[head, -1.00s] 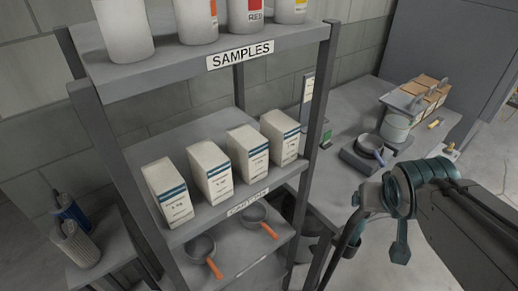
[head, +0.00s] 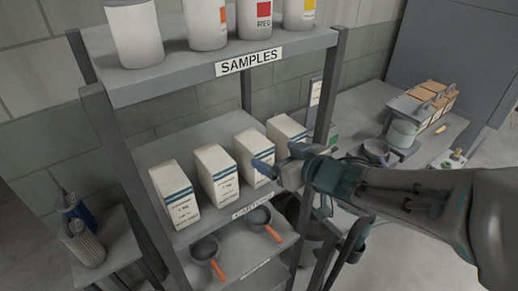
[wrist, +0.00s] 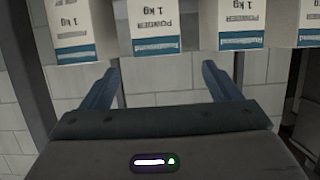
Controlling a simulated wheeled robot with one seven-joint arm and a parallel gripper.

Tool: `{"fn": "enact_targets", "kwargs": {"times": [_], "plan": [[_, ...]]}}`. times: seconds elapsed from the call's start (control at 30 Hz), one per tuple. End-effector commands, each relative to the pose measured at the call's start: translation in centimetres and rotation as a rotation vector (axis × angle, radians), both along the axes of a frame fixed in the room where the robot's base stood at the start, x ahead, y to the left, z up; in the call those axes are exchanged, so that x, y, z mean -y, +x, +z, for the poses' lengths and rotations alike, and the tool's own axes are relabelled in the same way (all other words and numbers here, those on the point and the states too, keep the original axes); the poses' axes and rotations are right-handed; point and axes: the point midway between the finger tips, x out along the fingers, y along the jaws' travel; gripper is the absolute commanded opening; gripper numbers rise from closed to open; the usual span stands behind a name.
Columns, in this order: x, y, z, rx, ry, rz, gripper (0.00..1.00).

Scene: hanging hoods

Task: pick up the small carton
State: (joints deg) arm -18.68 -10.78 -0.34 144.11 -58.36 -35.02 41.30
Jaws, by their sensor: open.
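Several white cartons with blue bands stand upright in a row on the middle shelf (head: 150,145): the leftmost (head: 175,197), the second (head: 216,178), the third (head: 246,146) and the rightmost (head: 285,130). They look alike in size. My gripper (head: 280,166) is open and empty in front of the row's right part, hiding some of the third and rightmost cartons. In the wrist view the cartons appear upside down along the top. There the open fingers (wrist: 160,70) point toward a carton reading "POWDER 1 kg" (wrist: 153,25), apart from it.
The upper shelf, labelled "SAMPLES" (head: 249,61), holds several bottles (head: 205,22) above the cartons. Pans with orange handles (head: 206,251) sit on the shelf below. Uprights (head: 327,95) bound the rack. A bench (head: 355,115) stands at right.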

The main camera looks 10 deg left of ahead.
Motion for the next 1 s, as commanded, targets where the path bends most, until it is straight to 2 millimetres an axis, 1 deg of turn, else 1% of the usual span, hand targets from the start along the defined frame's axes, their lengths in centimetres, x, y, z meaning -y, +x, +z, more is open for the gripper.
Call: {"fn": "enact_targets", "kwargs": {"times": [0.03,0.2,0.3,0.57,0.9,1.0], "plan": [[-0.7,0.6,-0.6,-0.003,-0.001,0.002,0.84],[-2.7,2.4,-1.5,-0.002,-0.002,0.0,0.84],[-3.6,3.1,-1.9,-0.001,-0.002,-0.001,0.84],[-4.5,4.0,-2.2,0.0,-0.001,-0.002,0.84],[-7.2,6.5,-3.4,-0.001,-0.002,-0.001,0.84],[-7.7,6.9,-3.6,0.001,-0.002,-0.002,0.84]]}}
